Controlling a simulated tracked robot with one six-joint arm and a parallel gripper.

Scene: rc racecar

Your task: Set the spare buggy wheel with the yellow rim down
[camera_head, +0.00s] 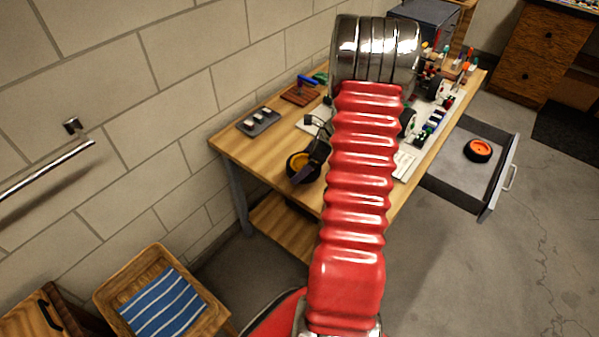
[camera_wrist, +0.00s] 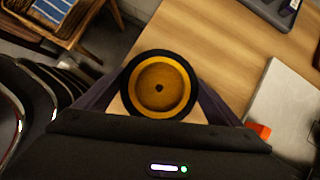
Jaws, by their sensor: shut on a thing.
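The spare buggy wheel with the yellow rim and black tyre (camera_wrist: 160,86) is between the fingers of my gripper (camera_wrist: 158,98) in the wrist view, rim facing the camera. My gripper is shut on it. In the head view the wheel (camera_head: 297,165) shows at the left of my arm, over the front left part of the wooden workbench (camera_head: 236,142), with the gripper's dark finger across it. I cannot tell whether the wheel touches the bench top. My red ribbed arm hides the middle of the bench.
A grey tray with small parts (camera_head: 259,121) lies at the bench's back left. An open drawer (camera_head: 450,176) holds a wheel with an orange rim (camera_head: 478,150). A wooden stool with a striped blue cloth (camera_head: 163,303) stands at lower left. Many small items crowd the bench's far end.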

